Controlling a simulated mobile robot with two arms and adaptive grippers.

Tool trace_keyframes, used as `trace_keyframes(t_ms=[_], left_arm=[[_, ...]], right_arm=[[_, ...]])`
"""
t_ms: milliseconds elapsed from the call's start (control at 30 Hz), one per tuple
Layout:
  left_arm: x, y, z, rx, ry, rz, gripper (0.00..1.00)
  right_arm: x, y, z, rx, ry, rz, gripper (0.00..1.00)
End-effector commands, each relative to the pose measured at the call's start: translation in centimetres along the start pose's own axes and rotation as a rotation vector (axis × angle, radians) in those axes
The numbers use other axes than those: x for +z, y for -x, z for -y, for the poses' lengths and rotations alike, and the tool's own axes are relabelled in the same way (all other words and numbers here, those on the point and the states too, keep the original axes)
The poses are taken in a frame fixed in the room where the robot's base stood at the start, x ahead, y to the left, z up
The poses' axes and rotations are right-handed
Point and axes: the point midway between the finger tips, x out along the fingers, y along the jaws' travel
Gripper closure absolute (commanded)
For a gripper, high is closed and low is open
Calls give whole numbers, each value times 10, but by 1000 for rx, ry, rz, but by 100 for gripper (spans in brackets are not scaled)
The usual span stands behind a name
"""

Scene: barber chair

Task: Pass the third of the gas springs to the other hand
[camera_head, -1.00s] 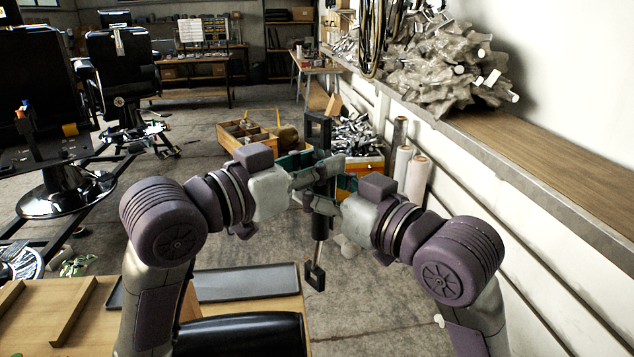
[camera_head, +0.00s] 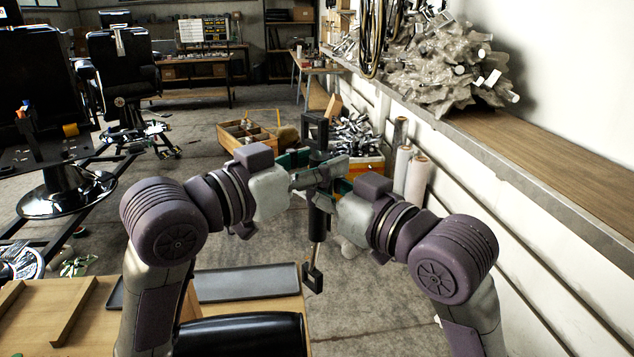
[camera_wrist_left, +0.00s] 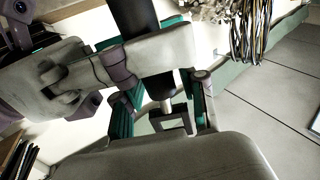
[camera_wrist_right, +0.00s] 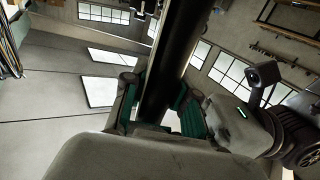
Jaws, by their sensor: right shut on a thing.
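A gas spring (camera_head: 315,222) hangs near upright between my two hands in the head view, with a black body, a bright rod and square black brackets at both ends. My right gripper (camera_head: 320,192) is shut on its black body; the right wrist view shows the body (camera_wrist_right: 168,62) between the green finger pads. My left gripper (camera_head: 308,172) is at the spring from the left, close to the right one. In the left wrist view its green-padded fingers (camera_wrist_left: 164,102) stand apart, with the rod and bracket (camera_wrist_left: 172,123) showing between them. Contact is hard to judge.
A bench (camera_head: 60,322) with a grey tray (camera_head: 245,283) is at the lower left. A wooden box (camera_head: 248,137) and an orange bin (camera_head: 365,166) are on the floor beyond. A wall ledge (camera_head: 560,155) runs along the right. Open floor lies below the spring.

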Motion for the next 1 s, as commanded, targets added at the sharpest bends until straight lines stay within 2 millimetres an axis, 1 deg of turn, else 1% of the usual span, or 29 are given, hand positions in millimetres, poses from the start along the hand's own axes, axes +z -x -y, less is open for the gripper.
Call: trace_keyframes(t_ms=[33, 67, 333, 400, 467, 700, 800, 933, 1000], left_arm=[[0, 0, 0, 0, 0, 1, 46], [0, 0, 0, 0, 0, 1, 43], [1, 0, 0, 0, 0, 2, 43], [1, 4, 0, -1, 0, 2, 43], [0, 9, 1, -1, -1, 1, 43], [1, 49, 1, -3, -3, 2, 43], [1, 62, 1, -3, -1, 2, 43], [1, 72, 1, -1, 11, 0, 43], [4, 74, 1, -1, 55, -7, 43]], right_arm=[[-1, 0, -1, 2, 1, -3, 100], [-1, 0, -1, 2, 1, -3, 100], [-1, 0, -2, 5, 1, -3, 100], [-1, 0, -2, 6, 1, -3, 100], [-1, 0, -2, 6, 1, -3, 100], [-1, 0, -2, 6, 1, -3, 100], [-1, 0, -2, 6, 1, -3, 100], [-1, 0, -2, 6, 1, -3, 100], [-1, 0, -2, 6, 1, -3, 100]])
